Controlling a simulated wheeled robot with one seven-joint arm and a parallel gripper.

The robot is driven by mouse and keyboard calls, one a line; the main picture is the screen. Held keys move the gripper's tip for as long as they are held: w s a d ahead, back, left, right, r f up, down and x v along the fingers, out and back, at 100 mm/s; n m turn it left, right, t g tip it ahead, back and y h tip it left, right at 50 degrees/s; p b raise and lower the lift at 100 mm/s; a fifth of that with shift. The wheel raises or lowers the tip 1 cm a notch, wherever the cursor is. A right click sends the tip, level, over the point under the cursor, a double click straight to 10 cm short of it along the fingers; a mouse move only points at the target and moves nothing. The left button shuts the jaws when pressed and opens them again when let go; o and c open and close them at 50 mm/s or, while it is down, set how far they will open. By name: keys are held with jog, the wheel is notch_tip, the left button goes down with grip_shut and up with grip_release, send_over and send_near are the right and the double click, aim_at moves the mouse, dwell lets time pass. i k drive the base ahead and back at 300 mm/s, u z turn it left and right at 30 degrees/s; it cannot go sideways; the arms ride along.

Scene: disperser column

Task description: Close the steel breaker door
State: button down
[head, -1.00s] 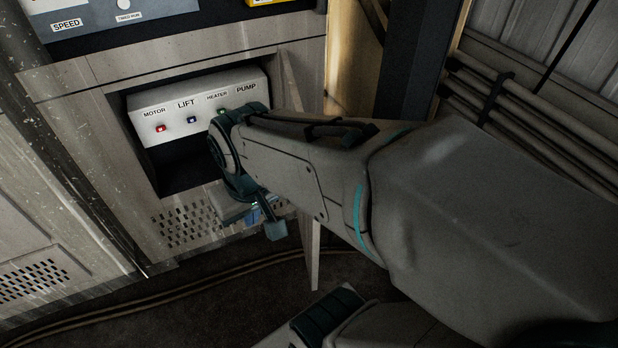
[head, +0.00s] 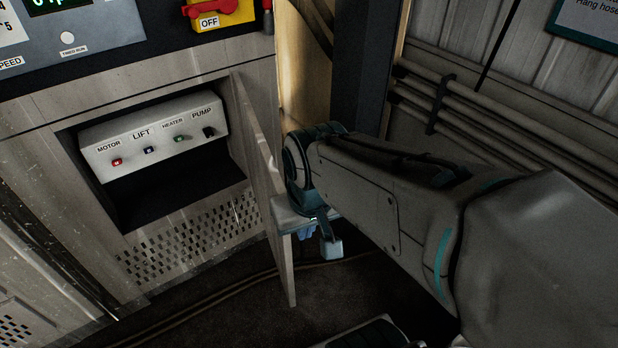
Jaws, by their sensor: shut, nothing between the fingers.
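The steel breaker door (head: 262,175) stands open, hinged on the right side of the breaker recess and swung outward, so I see it nearly edge-on. The recess (head: 170,197) holds a pale switch panel (head: 155,137) labelled MOTOR, LIFT, HEATER and PUMP. My gripper (head: 334,250) is shut and empty. It is on the right, outer side of the door, low beside its face. I cannot tell whether it touches the door.
A perforated vent (head: 190,240) lies below the recess. A red and yellow switch marked OFF (head: 212,14) is above. Pipes (head: 440,98) run along the right wall. A cable (head: 215,302) lies on the dark floor.

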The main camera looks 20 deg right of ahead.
aim_at(267, 182)
jog(key=z, duration=1.15)
jog(key=k, duration=0.9)
jog(key=u, duration=0.95)
jog(key=i, duration=1)
jog(key=z, duration=0.05)
